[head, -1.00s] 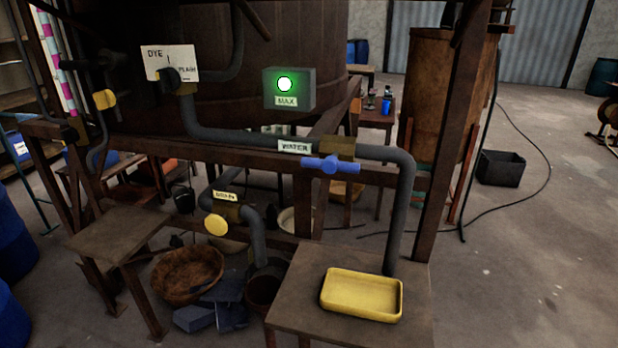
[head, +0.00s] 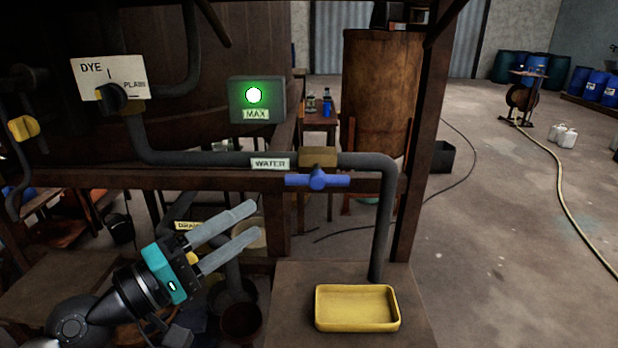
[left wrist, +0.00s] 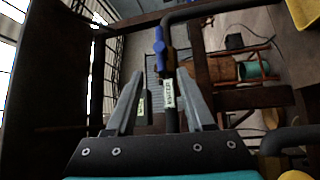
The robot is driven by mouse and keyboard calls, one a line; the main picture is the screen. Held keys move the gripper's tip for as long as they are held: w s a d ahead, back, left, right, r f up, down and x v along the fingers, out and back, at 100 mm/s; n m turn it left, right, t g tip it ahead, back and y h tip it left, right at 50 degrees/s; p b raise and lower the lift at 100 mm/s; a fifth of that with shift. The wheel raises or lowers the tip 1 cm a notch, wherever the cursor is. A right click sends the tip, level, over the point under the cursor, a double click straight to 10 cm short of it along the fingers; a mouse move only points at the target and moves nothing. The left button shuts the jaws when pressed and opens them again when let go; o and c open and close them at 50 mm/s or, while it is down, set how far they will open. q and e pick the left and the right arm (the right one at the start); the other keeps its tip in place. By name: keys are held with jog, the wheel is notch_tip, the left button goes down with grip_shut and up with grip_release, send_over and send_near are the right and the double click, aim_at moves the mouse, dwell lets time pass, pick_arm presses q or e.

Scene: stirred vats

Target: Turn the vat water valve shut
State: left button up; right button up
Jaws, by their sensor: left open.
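The water valve has a blue bar handle (head: 318,180) on a brass body (head: 318,157) in the grey pipe, right of the WATER label (head: 270,163). The handle lies level, along the pipe's run. My left gripper (head: 254,221) is open and empty, below and left of the handle and apart from it, its fingers pointing up and right. In the left wrist view the blue handle (left wrist: 159,46) shows beyond the open fingers (left wrist: 160,82). A lamp box (head: 257,100) marked MAX glows green above the pipe. My right gripper is out of view.
A yellow tray (head: 357,309) sits on a low table below the valve. The DRAIN label (head: 189,226) is partly hidden by my gripper. Open floor lies to the right.

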aim_at(310, 183)
pick_arm(q)
jog(key=p+x, duration=0.5)
jog(key=x, duration=0.8)
jog(key=shift+w+d+r, duration=0.15)
jog(key=shift+w, duration=0.05)
jog(key=shift+w+d, duration=0.4)
grip_shut()
